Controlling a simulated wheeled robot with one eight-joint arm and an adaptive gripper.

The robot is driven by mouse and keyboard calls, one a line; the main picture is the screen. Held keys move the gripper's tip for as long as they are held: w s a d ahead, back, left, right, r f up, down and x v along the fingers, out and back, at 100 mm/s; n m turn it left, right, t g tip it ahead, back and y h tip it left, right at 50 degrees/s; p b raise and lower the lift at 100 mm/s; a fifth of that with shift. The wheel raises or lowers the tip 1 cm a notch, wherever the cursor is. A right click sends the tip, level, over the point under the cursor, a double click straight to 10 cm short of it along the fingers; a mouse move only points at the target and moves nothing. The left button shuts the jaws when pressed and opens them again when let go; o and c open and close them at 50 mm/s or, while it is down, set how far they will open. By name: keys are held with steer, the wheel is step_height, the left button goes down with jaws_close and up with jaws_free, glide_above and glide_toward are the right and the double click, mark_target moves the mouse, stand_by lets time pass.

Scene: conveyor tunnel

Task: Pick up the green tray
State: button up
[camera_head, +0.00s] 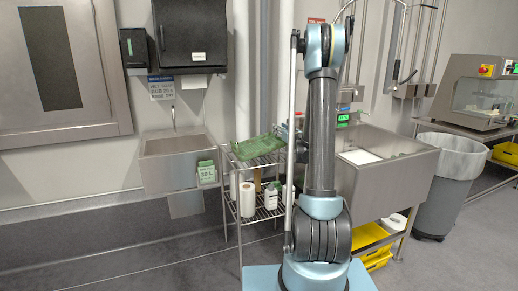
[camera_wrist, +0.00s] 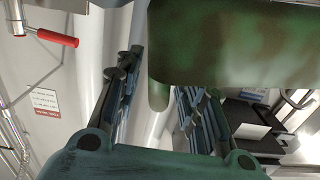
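The green tray (camera_head: 258,147), mottled green and brown, is at the top level of a wire rack between two sinks. Its right end is close to my gripper, which is mostly hidden behind my arm in the head view. In the wrist view the tray (camera_wrist: 235,42) fills the upper right, very close. A narrow green part of it hangs down into the space between my fingers. My gripper (camera_wrist: 157,85) has its two fingers apart, one on each side of that part. I see no clear contact of the fingers with it.
The wire rack's lower shelf (camera_head: 262,207) holds white rolls and bottles. A small sink (camera_head: 180,163) is left of the rack, and a larger sink (camera_head: 408,172) is right, behind my arm. A grey bin (camera_head: 445,190) stands farther right. Floor at the left front is clear.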

steer(key=shift+x, duration=0.9)
jaws_close()
steer(key=shift+r, duration=0.2)
